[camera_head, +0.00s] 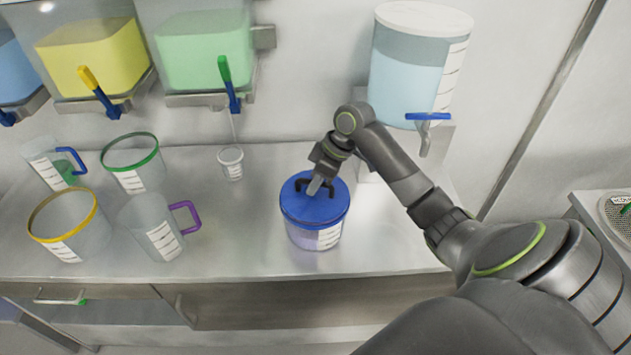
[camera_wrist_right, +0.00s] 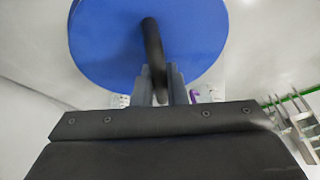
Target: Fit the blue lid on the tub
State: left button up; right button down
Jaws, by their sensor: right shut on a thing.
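The blue lid (camera_head: 305,212) sits over the top of the clear tub (camera_head: 317,238), which stands on the steel counter with pale purple content and a white label. From this angle I cannot tell whether the lid is fully seated. My right gripper (camera_head: 318,187) is above the lid and shut on its dark handle. In the right wrist view the blue lid (camera_wrist_right: 110,40) fills the top, and the fingers of my right gripper (camera_wrist_right: 160,85) close around the black handle (camera_wrist_right: 152,45). My left gripper is not in view.
A yellow-rimmed tub (camera_head: 48,229), a green-rimmed tub (camera_head: 150,178), a purple-handled jug (camera_head: 150,222) and a blue-handled jug (camera_head: 45,165) stand left. A small cup (camera_head: 232,165) stands behind. Wall dispensers hang above, including a large pale-blue one (camera_head: 408,80). Counter (camera_head: 245,235) left of the lidded tub is clear.

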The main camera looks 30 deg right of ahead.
jog(key=shift+f, duration=0.4)
jog(key=c, duration=1.4)
grip_release()
jog(key=shift+d+r, duration=0.1)
jog(key=b+v, duration=0.2)
jog(key=v, duration=1.5)
jog(key=shift+r, duration=0.1)
